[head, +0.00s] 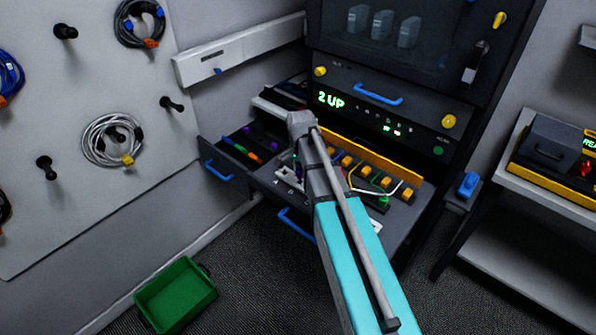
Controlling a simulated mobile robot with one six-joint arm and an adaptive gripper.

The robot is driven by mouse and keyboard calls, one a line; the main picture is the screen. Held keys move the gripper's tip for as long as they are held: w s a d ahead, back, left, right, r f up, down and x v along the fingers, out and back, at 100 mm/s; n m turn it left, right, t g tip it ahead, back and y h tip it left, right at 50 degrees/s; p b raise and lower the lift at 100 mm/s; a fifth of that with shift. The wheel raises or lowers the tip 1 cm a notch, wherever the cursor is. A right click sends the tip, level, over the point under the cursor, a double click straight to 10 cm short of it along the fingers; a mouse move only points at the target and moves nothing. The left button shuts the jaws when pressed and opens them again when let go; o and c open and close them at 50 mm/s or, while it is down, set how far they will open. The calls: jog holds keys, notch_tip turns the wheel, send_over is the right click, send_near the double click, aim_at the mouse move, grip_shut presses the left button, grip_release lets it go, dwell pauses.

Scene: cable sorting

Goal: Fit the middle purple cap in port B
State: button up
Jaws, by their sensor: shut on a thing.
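Two small purple caps, one at the back (247,131) and one farther right (272,143), lie in the open left drawer (216,146). No purple cap shows between them. My gripper (299,158) is over the left part of the pulled-out port tray (262,181). My own wrist and arm cover most of it, and its fingertips cannot be made out. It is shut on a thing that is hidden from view. Small white letters on the tray's front are too small to read, so I cannot tell which port is B.
Several yellow connectors (365,171) and a yellow rail (372,154) line the tray's right side, with thin loose wires. A rack front reading "2 UP" (331,100) stands behind. A green bin (176,295) is on the floor. Cables hang on the left pegboard (60,215).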

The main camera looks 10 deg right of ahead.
jog(key=shift+f+b, duration=1.25)
jog(key=shift+f, duration=0.1)
dwell(1.9)
dwell(0.3)
jog(key=o, duration=0.9)
jog(key=o, duration=0.4)
jog(key=shift+r, duration=0.1)
jog(key=shift+r+p, duration=3.45)
jog(key=shift+p, duration=0.05)
